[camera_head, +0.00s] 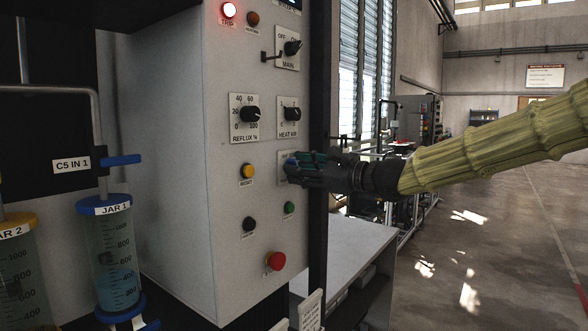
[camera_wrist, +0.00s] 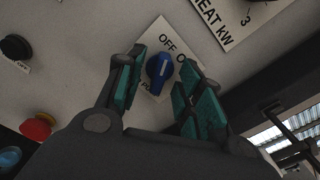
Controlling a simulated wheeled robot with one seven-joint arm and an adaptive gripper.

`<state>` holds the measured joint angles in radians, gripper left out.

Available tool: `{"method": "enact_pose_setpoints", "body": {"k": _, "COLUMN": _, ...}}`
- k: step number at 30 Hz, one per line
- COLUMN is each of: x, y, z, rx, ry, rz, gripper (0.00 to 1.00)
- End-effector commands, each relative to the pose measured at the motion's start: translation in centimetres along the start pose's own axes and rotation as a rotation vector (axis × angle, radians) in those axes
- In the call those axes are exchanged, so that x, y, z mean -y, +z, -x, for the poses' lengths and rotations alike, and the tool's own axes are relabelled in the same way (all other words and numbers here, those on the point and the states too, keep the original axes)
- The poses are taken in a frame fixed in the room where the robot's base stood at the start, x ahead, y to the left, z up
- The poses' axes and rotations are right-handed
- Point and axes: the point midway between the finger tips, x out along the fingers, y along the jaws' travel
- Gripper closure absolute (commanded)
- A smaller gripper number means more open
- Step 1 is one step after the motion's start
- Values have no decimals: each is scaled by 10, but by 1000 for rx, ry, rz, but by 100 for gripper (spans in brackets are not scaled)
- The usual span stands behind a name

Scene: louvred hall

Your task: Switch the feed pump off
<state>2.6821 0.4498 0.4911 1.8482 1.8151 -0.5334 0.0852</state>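The feed pump switch is a blue rotary knob (camera_wrist: 159,73) with a white pointer line, on a white plate (camera_wrist: 150,45) lettered OFF and partly hidden lettering. In the wrist view the knob sits between the teal-padded fingers of my gripper (camera_wrist: 165,88), which are apart with gaps showing beside it. The pointer leans up and slightly right; its exact setting is hard to tell. In the head view my gripper (camera_head: 294,166) is at the panel, covering most of the plate.
The grey control panel (camera_head: 170,130) also carries the MAIN switch (camera_head: 292,47), REFLUX knob (camera_head: 250,114), HEAT KW knob (camera_head: 289,115), yellow button (camera_head: 248,171), green button (camera_head: 289,208) and red mushroom button (camera_head: 276,261). The TRIP lamp (camera_head: 229,10) glows red. Jars stand at left.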

Motion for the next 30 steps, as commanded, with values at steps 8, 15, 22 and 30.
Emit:
{"method": "enact_pose_setpoints", "body": {"k": 8, "x": 0, "y": 0, "z": 26, "rx": 2, "ry": -2, "rz": -2, "gripper": 63}}
{"method": "enact_pose_setpoints", "body": {"k": 15, "x": 0, "y": 0, "z": 48, "rx": 1, "ry": -1, "rz": 0, "gripper": 63}}
{"method": "enact_pose_setpoints", "body": {"k": 22, "x": 0, "y": 0, "z": 63, "rx": 1, "ry": 0, "rz": -1, "gripper": 63}}
{"method": "enact_pose_setpoints", "body": {"k": 30, "x": 0, "y": 0, "z": 64, "rx": 1, "ry": 0, "rz": 0, "gripper": 63}}
